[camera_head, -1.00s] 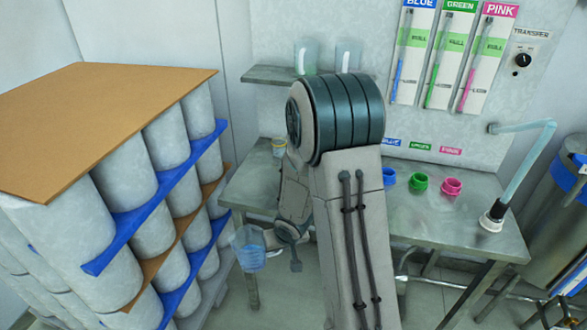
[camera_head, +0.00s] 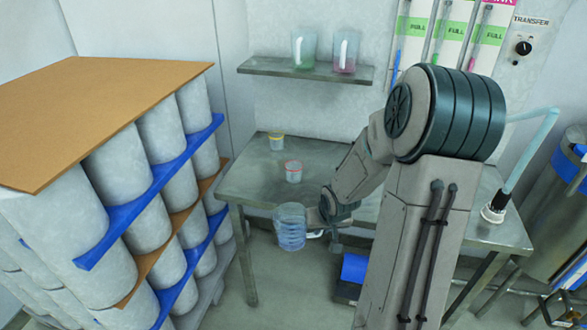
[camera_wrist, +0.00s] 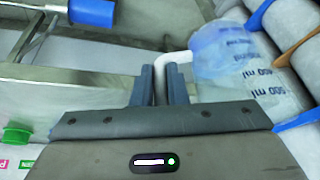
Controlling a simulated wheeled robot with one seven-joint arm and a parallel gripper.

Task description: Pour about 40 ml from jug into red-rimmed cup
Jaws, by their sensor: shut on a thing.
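The clear jug (camera_head: 290,230) with blue liquid hangs in front of the table's near edge and looks roughly upright. My gripper (camera_wrist: 161,82) is shut on the jug's white handle (camera_wrist: 172,58). The jug's body (camera_wrist: 245,65), with ml marks, shows at the right in the wrist view. The red-rimmed cup (camera_head: 293,172) stands upright on the table, behind the jug in the head view and apart from it. Whether the cup holds anything is too small to tell. My fingertips are mostly hidden behind the jug and wrist in the head view.
A yellow-rimmed cup (camera_head: 277,142) stands behind the red-rimmed one on the metal table (camera_head: 245,180). A shelf (camera_head: 300,70) above holds a green jug (camera_head: 304,50) and a pink jug (camera_head: 345,52). Stacked drums (camera_head: 150,215) stand at the left. A transfer pipe (camera_head: 525,150) rises at the right.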

